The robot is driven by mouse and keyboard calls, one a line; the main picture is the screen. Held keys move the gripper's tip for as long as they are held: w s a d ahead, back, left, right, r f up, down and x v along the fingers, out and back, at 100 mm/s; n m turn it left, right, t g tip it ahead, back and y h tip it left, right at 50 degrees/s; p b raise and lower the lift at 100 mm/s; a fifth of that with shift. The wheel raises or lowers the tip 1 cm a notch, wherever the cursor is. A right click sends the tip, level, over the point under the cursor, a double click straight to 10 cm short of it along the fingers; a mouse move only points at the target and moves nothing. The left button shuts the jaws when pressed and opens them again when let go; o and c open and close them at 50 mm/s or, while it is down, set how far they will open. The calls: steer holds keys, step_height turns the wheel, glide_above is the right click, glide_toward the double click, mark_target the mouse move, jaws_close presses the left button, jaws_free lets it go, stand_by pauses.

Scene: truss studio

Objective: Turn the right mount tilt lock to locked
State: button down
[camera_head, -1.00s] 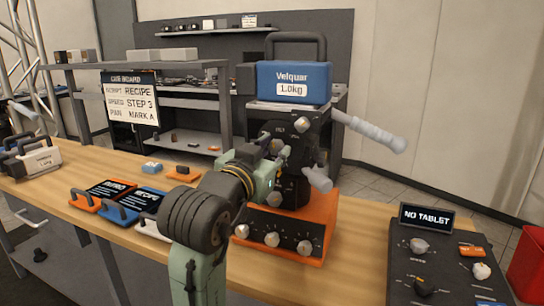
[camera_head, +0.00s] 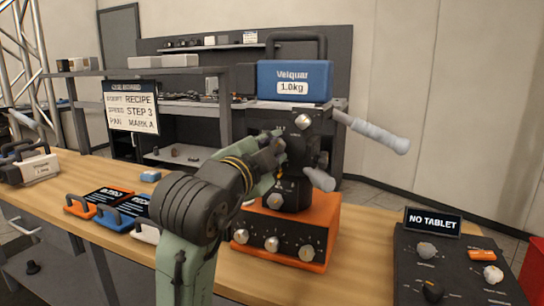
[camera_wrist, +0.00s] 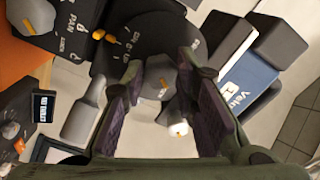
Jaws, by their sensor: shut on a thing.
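The camera mount (camera_head: 312,150) is a dark head on an orange control base (camera_head: 322,225), with two grey handles. My gripper (camera_head: 278,150) is at the left front of the head, and my arm hides part of it. The knob sits on a dark round face with white lettering, too small to read surely. Another grey knob (camera_wrist: 32,14), beside the word PAN, is at the upper left.
A blue Velquar 1.0kg weight (camera_head: 294,78) sits on top of the mount. A grey handle (camera_head: 375,132) sticks out to the right, another (camera_head: 319,179) lower. A control panel (camera_head: 455,270) and NO TABLET sign (camera_head: 433,220) are at right. Tablets (camera_head: 110,205) lie on the table's left.

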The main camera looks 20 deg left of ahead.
steer(key=shift+m+b, duration=0.35)
steer(key=shift+m, duration=0.75)
steer(key=c, duration=1.3)
jaws_free()
steer(key=shift+s, duration=0.1)
steer(key=s, duration=1.1)
steer(key=shift+s+a, duration=0.2)
steer(key=shift+s, duration=0.2)
